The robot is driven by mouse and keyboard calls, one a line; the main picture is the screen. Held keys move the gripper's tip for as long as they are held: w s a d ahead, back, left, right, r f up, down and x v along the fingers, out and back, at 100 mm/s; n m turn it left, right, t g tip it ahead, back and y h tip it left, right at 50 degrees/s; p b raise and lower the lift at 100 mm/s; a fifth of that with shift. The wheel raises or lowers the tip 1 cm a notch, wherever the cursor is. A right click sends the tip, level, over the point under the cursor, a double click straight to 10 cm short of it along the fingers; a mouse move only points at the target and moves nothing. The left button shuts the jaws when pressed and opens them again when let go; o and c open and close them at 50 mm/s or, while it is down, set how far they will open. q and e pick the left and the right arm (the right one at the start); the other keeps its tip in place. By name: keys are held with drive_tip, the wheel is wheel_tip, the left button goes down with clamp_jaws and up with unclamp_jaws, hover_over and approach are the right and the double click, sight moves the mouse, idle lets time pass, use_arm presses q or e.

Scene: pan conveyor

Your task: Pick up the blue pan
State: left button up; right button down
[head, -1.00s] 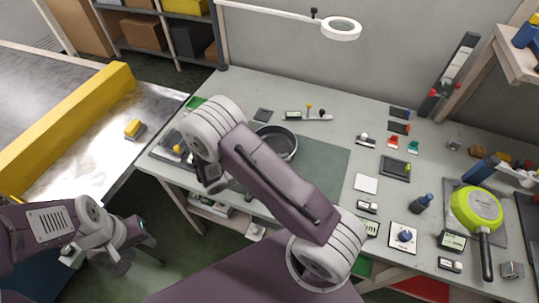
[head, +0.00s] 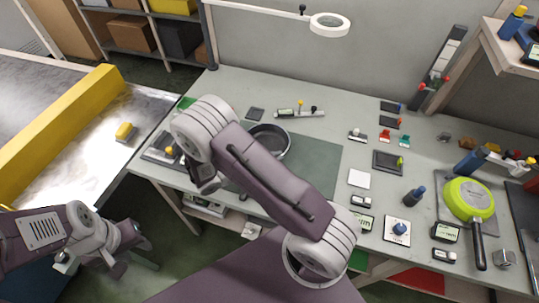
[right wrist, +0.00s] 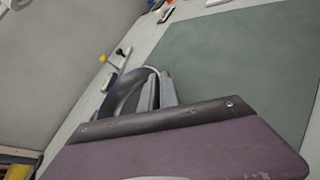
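A dark pan with a pale bluish rim (head: 276,138) stands on the workbench in the head view, partly hidden behind my right arm. It also shows in the right wrist view (right wrist: 123,92), cut off by my purple arm part. No pan here looks clearly blue. Grey finger-like parts of my right gripper (right wrist: 156,91) overlap the pan in that view; whether they touch it or are closed I cannot tell. In the head view the right fingertips are hidden. My left gripper (head: 120,258) hangs low at the left, away from the pan; its opening is unclear.
A lime-green pan (head: 468,199) lies at the right of the bench (head: 325,111). Several small devices lie around a green mat (head: 315,160). A yellow rail (head: 65,118) edges the conveyor (head: 60,180) at left. A lamp arm (head: 265,10) overhangs the back.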

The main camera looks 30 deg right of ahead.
drive_tip(key=r, duration=0.4)
drive_tip(key=shift+s+r, duration=0.2)
drive_tip(key=shift+r, duration=0.05)
drive_tip(key=s+d+r+p, duration=0.2)
drive_tip(key=s+r+p, duration=0.4)
drive_tip(key=s, duration=0.5)
drive_tip(key=shift+d+r+p, duration=0.25)
drive_tip(key=shift+d+p, duration=0.05)
drive_tip(key=shift+p, duration=0.65)
